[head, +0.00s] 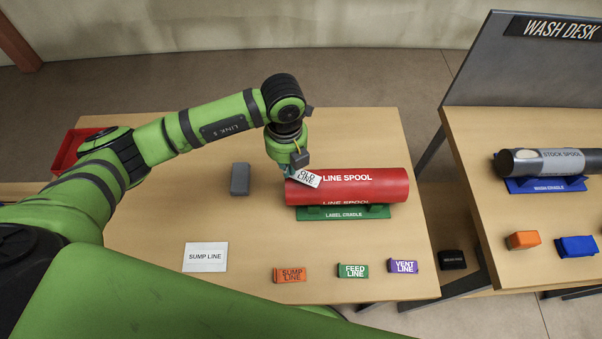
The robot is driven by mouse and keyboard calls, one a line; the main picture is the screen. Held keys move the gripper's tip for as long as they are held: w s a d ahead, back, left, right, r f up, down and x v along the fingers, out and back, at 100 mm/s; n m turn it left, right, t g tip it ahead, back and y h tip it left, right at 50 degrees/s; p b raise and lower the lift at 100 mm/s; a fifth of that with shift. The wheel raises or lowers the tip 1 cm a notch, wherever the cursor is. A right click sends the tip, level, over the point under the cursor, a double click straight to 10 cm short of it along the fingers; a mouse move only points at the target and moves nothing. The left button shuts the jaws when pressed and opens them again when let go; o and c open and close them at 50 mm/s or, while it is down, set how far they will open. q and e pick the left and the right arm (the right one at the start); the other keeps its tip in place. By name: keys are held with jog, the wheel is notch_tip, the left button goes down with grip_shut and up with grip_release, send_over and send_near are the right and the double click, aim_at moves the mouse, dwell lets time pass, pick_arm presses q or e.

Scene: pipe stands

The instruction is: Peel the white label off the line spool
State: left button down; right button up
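The line spool (375,187) is a red cylinder marked "LINE SPOOL", lying on the green label cradle (330,213) on the wooden table. A white label (307,178) reading "OLD LINE" shows tilted at the spool's left end, right at my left gripper (297,172). My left gripper points down at that end from above. Its fingertips are small and partly hidden behind the label, so I cannot tell whether they are open or shut, or whether the label is still stuck to the spool. My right gripper is not in view.
A white "SUMP LINE" card (205,257) and orange (290,275), green (353,271) and purple (403,266) labelled blocks lie along the front. A grey block (240,179) stands left of the spool. A red bin (72,150) is at far left. The wash desk (470,150) stands right, across a gap.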

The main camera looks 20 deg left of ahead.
pick_arm(q)
jog(key=shift+a+r+p, duration=0.25)
jog(key=shift+r+p, duration=0.25)
jog(key=shift+r, duration=0.35)
jog(key=shift+r, duration=0.1)
dwell(0.3)
jog(key=shift+r+p, duration=1.4)
jog(key=shift+r, duration=1)
